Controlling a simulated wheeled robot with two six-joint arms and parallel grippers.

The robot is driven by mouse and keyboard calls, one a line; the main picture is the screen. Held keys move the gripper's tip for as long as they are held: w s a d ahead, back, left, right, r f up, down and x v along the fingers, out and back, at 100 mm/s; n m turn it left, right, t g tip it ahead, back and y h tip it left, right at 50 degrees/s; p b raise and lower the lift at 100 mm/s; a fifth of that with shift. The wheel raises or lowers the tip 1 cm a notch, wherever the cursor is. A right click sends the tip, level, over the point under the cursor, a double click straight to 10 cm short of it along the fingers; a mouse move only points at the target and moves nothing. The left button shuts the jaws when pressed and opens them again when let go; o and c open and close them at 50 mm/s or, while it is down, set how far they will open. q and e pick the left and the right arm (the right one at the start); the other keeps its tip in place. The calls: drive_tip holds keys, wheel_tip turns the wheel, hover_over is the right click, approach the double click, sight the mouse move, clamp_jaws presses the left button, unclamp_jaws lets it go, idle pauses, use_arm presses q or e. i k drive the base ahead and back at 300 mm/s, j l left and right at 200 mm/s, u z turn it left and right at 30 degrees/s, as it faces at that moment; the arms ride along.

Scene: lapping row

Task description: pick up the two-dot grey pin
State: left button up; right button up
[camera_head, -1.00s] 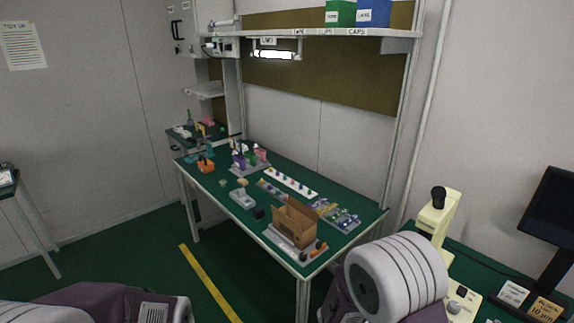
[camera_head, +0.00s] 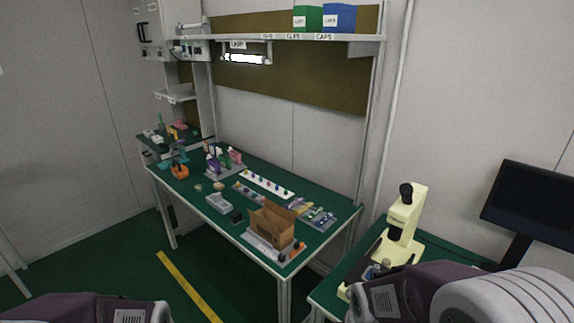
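The green-topped workbench (camera_head: 208,208) stands ahead of me with many small parts on it. A white strip (camera_head: 266,184) with several small coloured pins lies near its back edge. A grey tray (camera_head: 318,219) with small parts lies at the right end. I cannot make out a two-dot grey pin; the parts are too small to tell apart. Parts of my arms show at the lower left and lower right, but neither gripper is in view.
An open cardboard box (camera_head: 271,223) stands at the bench's front right. An orange item (camera_head: 180,171) is at the left end. A cream microscope (camera_head: 403,222) and a dark monitor (camera_head: 534,200) stand at the right. A shelf (camera_head: 290,38) hangs above the bench. The floor in front is clear.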

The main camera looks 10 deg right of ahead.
sight(375, 268)
drive_tip(key=z, duration=1.05)
